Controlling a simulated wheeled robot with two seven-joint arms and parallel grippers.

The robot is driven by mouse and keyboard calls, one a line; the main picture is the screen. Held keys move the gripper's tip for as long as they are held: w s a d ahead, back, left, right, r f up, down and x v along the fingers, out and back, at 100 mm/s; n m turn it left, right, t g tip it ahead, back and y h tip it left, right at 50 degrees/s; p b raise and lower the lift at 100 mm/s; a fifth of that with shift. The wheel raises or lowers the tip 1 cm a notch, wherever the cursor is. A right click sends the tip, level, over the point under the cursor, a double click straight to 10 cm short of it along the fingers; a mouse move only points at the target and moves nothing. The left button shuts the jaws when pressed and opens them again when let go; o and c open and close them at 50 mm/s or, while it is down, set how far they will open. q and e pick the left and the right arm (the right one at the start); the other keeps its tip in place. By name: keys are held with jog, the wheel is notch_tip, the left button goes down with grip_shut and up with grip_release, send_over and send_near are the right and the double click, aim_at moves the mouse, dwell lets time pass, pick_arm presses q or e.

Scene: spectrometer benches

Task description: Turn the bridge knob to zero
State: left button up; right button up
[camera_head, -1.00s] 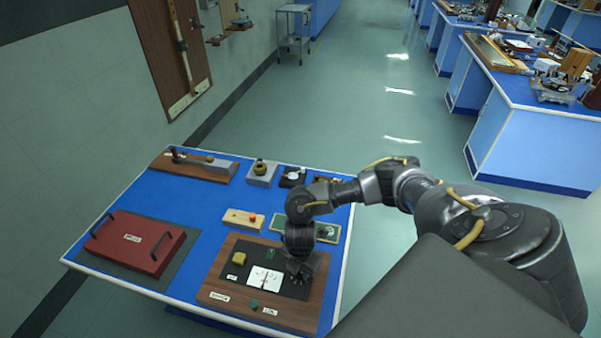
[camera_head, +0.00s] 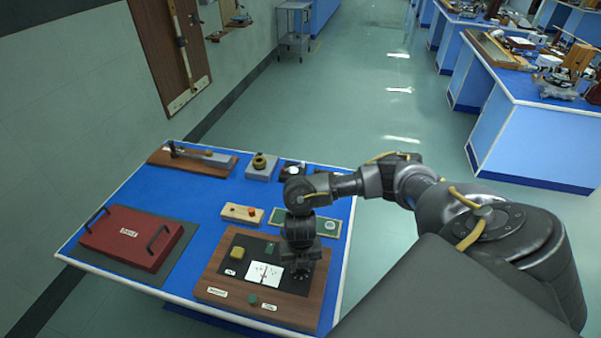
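The bridge board (camera_head: 222,288) is a brown wooden panel with a black plate at the front right of the blue table. It bears a white meter face (camera_head: 264,274) with a needle, a yellow block (camera_head: 237,253) and small green parts. A dark round dial (camera_head: 300,278) shows at the right of the plate, just below my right gripper (camera_head: 300,262). The gripper points down over the board's right side. Its fingers are dark and small, so I cannot tell whether they are open or touching the knob, which is hidden. My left gripper is out of view.
A red lidded box (camera_head: 128,238) with two black handles lies on a dark mat at the left. More instruments line the back edge.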

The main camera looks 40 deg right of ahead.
jog(key=n+b, duration=0.2)
jog(key=n, duration=0.3)
jog(key=shift+n, duration=0.3)
jog(key=n+b, duration=0.2)
jog(key=n, duration=0.3)
jog(key=shift+n, duration=0.3)
jog(key=o, duration=1)
jog(key=shift+r, duration=0.55)
notch_tip(320, 180, up, 10)
jog(key=p, duration=0.1)
jog(key=shift+f, duration=0.15)
